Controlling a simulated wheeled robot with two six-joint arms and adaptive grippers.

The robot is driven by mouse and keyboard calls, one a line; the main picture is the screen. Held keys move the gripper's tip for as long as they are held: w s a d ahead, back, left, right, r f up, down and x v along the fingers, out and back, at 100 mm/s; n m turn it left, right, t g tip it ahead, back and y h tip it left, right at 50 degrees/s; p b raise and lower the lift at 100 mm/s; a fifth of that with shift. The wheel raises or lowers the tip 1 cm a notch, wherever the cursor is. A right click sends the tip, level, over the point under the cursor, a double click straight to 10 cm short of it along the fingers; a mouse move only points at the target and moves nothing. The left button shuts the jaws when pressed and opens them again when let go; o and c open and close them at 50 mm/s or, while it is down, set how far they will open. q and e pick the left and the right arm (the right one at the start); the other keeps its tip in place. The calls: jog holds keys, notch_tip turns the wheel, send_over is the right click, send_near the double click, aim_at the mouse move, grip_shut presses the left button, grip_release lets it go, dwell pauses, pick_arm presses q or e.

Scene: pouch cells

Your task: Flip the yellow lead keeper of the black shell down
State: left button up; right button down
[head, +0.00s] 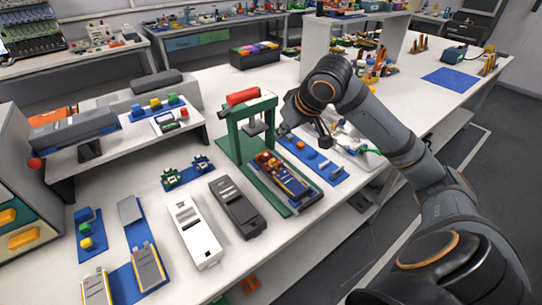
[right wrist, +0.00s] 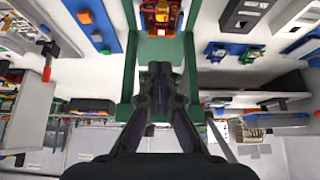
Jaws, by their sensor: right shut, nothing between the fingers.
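A dark shell (head: 290,187) lies on the green base of a press (head: 222,145) in the head view. Red and yellow parts sit at its far end, and the yellow lead keeper (head: 266,160) seems to be among them; its angle is too small to tell. These parts also show at the top of the right wrist view (right wrist: 160,14). Another black shell (head: 237,207) lies on the table to the left. My right gripper (head: 283,130) is beside the press, shut and empty; its fingertips show close together in the wrist view (right wrist: 160,70), apart from the red and yellow parts. My left gripper is out of view.
The press has a red handle (head: 242,96) on top. A white shell (head: 193,230) lies left of the black one. A blue strip (head: 325,170) with small parts lies to the right. A raised white shelf (head: 130,135) stands at the back left.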

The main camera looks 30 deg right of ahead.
aim_at(273, 159)
jog(key=x, duration=0.9)
jog(key=shift+w+a+f, duration=0.1)
jog(key=shift+w+f, duration=0.1)
jog(key=shift+f, duration=0.1)
jog(key=shift+s+f, duration=0.1)
jog(key=shift+f, duration=0.2)
jog(key=s, duration=0.2)
jog(key=shift+s+d+f, duration=0.2)
jog(key=shift+s+d, duration=0.1)
jog(key=shift+s+a+f, duration=0.1)
jog(key=shift+s+f, duration=0.05)
jog(key=shift+s, duration=0.3)
jog(key=shift+w, duration=0.1)
